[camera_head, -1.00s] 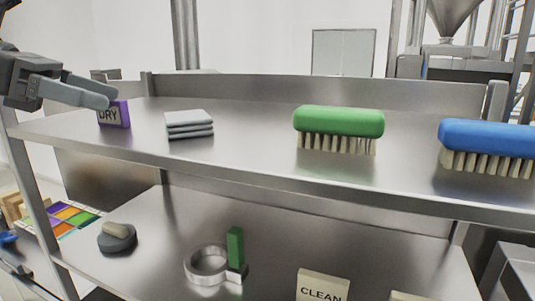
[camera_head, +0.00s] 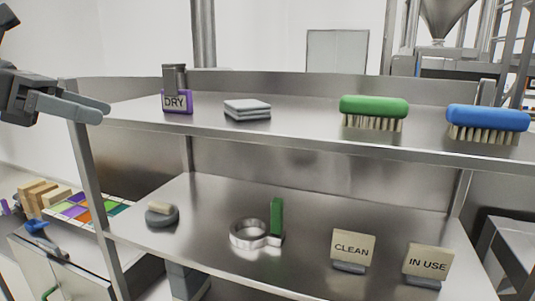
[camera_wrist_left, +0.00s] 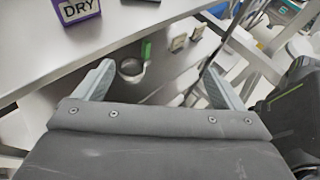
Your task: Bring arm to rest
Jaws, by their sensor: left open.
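My left gripper (camera_head: 92,108) is at the left edge of the head view, in front of the left end of the steel shelf unit. In the left wrist view its two fingers (camera_wrist_left: 158,82) are spread apart with nothing held between them. The purple DRY sign (camera_head: 177,102) stands on the upper shelf, to the right of the gripper and apart from it. It also shows at the top left of the left wrist view (camera_wrist_left: 76,10). My right gripper is not in view.
The upper shelf (camera_head: 300,118) holds folded grey cloths (camera_head: 247,110), a green brush (camera_head: 373,108) and a blue brush (camera_head: 488,120). The lower shelf (camera_head: 210,205) holds a metal ring with a green handle (camera_head: 277,217), a CLEAN sign (camera_head: 352,248) and an IN USE sign (camera_head: 427,263).

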